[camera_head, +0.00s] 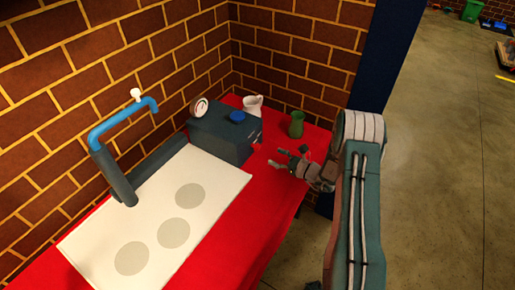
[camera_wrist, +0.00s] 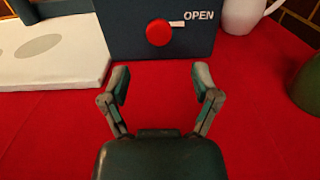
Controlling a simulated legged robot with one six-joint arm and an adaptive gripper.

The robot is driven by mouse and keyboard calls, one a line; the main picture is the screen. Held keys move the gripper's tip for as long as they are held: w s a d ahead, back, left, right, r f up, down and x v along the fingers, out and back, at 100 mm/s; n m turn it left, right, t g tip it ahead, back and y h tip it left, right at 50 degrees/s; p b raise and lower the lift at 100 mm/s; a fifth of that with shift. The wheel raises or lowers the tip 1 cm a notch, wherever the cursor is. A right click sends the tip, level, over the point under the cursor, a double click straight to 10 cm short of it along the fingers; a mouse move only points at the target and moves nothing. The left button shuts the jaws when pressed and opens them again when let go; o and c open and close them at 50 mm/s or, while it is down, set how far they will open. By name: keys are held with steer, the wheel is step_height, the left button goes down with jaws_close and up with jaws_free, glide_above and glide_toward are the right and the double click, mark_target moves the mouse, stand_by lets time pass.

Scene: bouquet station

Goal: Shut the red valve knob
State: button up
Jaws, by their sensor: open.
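The red valve knob (camera_wrist: 160,32) is a round red disc on the front face of a dark blue box (camera_wrist: 125,35). A white pointer (camera_wrist: 177,23) sticks out from the knob's right side toward the white word OPEN (camera_wrist: 199,16). In the head view the box (camera_head: 215,134) stands on the red table near the wall corner, its knob side turned toward my gripper. My gripper (camera_wrist: 161,77) is open and empty, fingers spread, facing the knob from a short distance without touching it. In the head view my gripper (camera_head: 276,158) is just right of the box.
A white pitcher (camera_head: 253,104) and a green vase (camera_head: 296,124) stand behind and right of the box. A gauge (camera_head: 199,107) and a blue cap (camera_head: 237,117) sit on the box. A white board (camera_head: 150,205) and blue pipe (camera_head: 112,125) are left. Red cloth before the knob is clear.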

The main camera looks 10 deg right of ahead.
mark_target(257, 148)
steer(key=x, duration=0.8)
steer(key=shift+a, duration=0.1)
jaws_close()
